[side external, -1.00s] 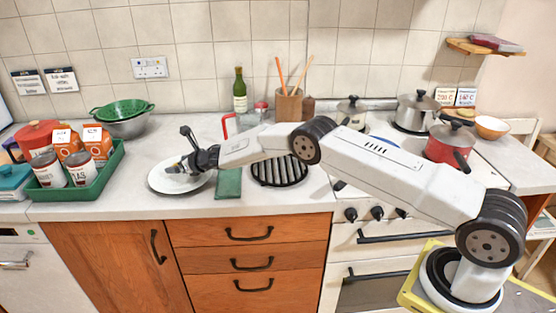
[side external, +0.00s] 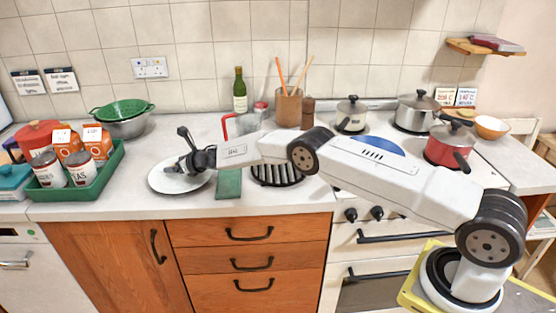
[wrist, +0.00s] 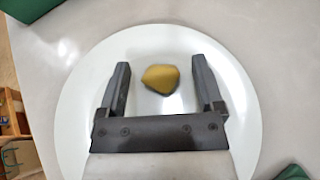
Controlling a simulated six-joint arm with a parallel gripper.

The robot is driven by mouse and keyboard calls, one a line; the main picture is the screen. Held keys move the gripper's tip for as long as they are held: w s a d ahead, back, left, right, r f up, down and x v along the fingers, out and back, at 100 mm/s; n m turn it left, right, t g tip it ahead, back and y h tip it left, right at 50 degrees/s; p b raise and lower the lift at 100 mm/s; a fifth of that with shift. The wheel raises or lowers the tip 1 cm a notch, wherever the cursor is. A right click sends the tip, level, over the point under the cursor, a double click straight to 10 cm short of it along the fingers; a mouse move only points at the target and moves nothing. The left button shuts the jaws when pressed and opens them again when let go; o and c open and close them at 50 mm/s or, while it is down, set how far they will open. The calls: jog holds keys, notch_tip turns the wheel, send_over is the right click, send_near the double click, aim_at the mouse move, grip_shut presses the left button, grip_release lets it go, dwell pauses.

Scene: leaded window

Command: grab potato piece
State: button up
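A yellow-brown potato piece (wrist: 161,78) lies on a white plate (wrist: 80,120) in the wrist view. My gripper (wrist: 162,75) is open above the plate, with one finger to each side of the piece and a gap between each finger and the piece. In the side external view my gripper (side external: 180,167) is low over the plate (side external: 195,187) at the left of the counter. The potato piece is too small or hidden to make out there.
A green tray (side external: 85,185) with cans and cartons stands left of the plate. A folded green cloth (side external: 229,183) and a black grill rack (side external: 280,172) lie to its right. A colander (side external: 122,110), bottle (side external: 240,92) and utensil pot (side external: 288,108) stand behind.

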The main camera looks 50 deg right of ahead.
grip_shut()
jog(key=shift+r, duration=0.1)
jog(key=shift+r, duration=1.6)
jog(key=shift+s+r, duration=0.85)
jog(key=shift+r, duration=0.1)
jog(key=s+r, duration=0.7)
jog(key=s, duration=0.5)
jog(key=shift+d+r, duration=0.4)
jog(key=shift+s, duration=0.1)
